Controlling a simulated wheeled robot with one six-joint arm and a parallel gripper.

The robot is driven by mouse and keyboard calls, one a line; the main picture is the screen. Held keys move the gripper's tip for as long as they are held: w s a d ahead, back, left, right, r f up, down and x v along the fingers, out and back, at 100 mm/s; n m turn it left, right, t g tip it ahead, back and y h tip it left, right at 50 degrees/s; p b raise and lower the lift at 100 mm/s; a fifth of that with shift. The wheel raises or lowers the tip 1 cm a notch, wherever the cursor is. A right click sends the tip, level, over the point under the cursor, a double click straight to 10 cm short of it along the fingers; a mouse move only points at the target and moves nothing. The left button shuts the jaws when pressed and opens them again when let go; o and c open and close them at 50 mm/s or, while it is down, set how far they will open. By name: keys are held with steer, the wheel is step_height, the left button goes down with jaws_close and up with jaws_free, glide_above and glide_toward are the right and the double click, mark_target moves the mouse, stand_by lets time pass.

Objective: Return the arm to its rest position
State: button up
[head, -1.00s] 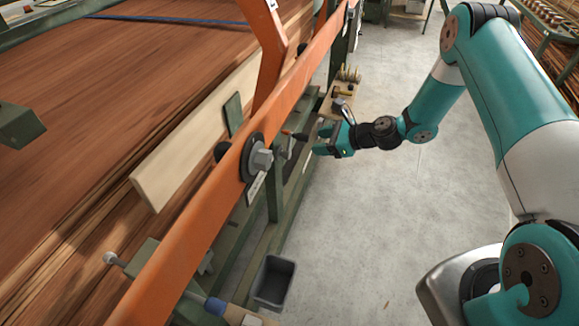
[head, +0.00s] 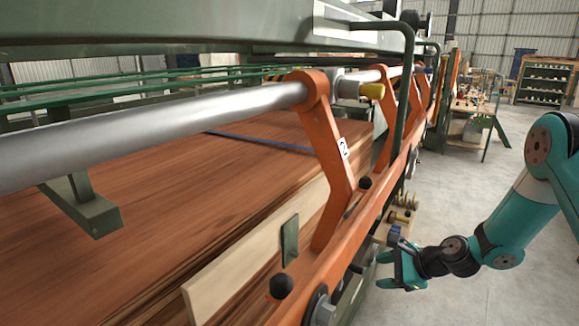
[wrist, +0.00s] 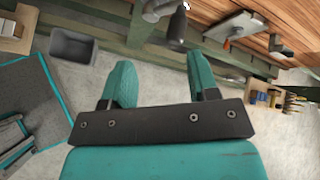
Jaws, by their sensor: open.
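My teal arm reaches in from the right in the head view. My gripper (head: 387,270) is at its end, close beside the machine's orange rail (head: 338,262) and a small wooden tool shelf (head: 391,229). In the wrist view my gripper (wrist: 163,82) shows two teal fingers set wide apart with nothing between them. Pale floor shows in the gap.
The veneer machine with brown sheets (head: 180,195) fills the left of the head view. Orange brackets (head: 335,165) and a grey tube (head: 150,125) stand over it. A dark bin (wrist: 73,46) is on the floor. Open concrete floor (head: 455,195) lies to the right.

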steer(key=s+d+r+n+g+h, duration=0.35)
steer(key=s+r+n+h, duration=0.45)
steer(key=s+r+n, duration=0.95)
steer(key=s+a+r+n+g+y, duration=0.1)
steer(key=s+a+r+n+y, duration=0.1)
steer(key=s+a, duration=0.4)
steer(key=s+a+r+n+g+y, duration=0.1)
steer(key=s+a+r+n, duration=0.4)
steer(key=s+a+n, duration=0.1)
steer(key=shift+s+a+y, duration=0.4)
steer(key=shift+s+a, duration=0.3)
steer(key=shift+s, duration=0.55)
